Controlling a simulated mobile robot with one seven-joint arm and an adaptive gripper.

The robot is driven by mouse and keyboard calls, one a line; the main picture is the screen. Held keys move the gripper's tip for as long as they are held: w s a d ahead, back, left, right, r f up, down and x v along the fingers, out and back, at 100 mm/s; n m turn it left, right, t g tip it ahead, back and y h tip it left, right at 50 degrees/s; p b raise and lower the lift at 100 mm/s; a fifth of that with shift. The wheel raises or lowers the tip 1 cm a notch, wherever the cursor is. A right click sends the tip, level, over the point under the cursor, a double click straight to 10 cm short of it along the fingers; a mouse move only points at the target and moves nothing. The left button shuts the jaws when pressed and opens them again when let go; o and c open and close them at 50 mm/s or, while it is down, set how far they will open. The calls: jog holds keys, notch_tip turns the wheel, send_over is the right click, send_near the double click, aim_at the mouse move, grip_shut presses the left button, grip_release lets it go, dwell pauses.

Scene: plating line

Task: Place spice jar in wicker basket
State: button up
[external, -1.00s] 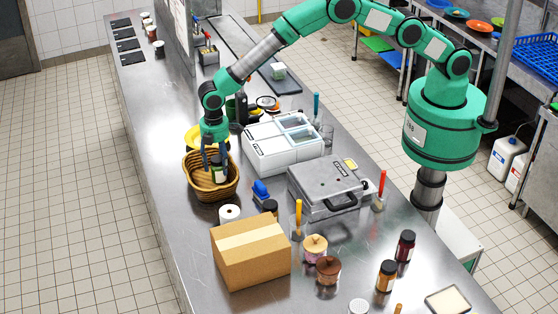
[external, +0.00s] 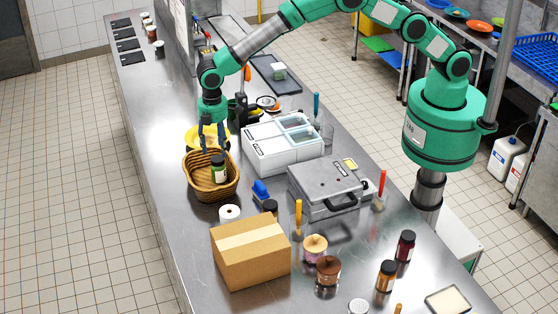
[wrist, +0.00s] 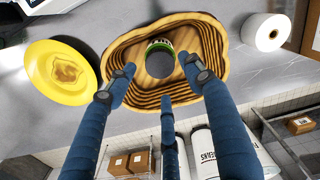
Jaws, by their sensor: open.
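The wicker basket (external: 204,191) stands on the steel counter, left of the white container box. The spice jar (external: 219,169), with a dark lid and green label, stands upright inside the basket. In the wrist view the jar (wrist: 160,60) shows from above, within the basket's rim (wrist: 118,48). My gripper (external: 213,145) is above the basket at its back side, fingers pointing down and apart from the jar. In the wrist view its blue fingers (wrist: 165,85) are spread wide with nothing held between them.
A yellow plate (external: 197,137) lies right behind the basket. A paper roll (external: 229,212), a blue item (external: 260,190) and a cardboard box (external: 250,255) are in front. The white container box (external: 262,152) stands to the right. The counter left of the basket is clear.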

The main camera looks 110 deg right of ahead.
jog(key=shift+r, duration=0.15)
jog(key=s+a+r+t, duration=0.1)
jog(key=s+a+r, duration=0.1)
jog(key=s+r, duration=0.55)
jog(key=s+a+r+m, duration=0.1)
jog(key=s+r, duration=0.3)
jog(key=r, duration=0.7)
jog(key=s+a+r+t, duration=0.15)
jog(key=s+r, duration=0.35)
jog(key=r, duration=0.5)
jog(key=s+a+r+m, duration=0.1)
jog(key=s+r, duration=0.4)
jog(key=s, duration=0.4)
jog(key=s+a+r+m, duration=0.15)
jog(key=s+r, duration=0.25)
jog(key=s, duration=0.4)
jog(key=s+a+t, duration=0.1)
jog(key=s, duration=1.3)
jog(key=s+a+f+t, duration=0.1)
jog(key=s+t, duration=0.1)
jog(key=s, duration=1.2)
jog(key=shift+a+f+m, duration=0.25)
jog(key=shift+f+m, duration=0.05)
jog(key=shift+m, duration=0.15)
jog(key=shift+s+f, duration=0.1)
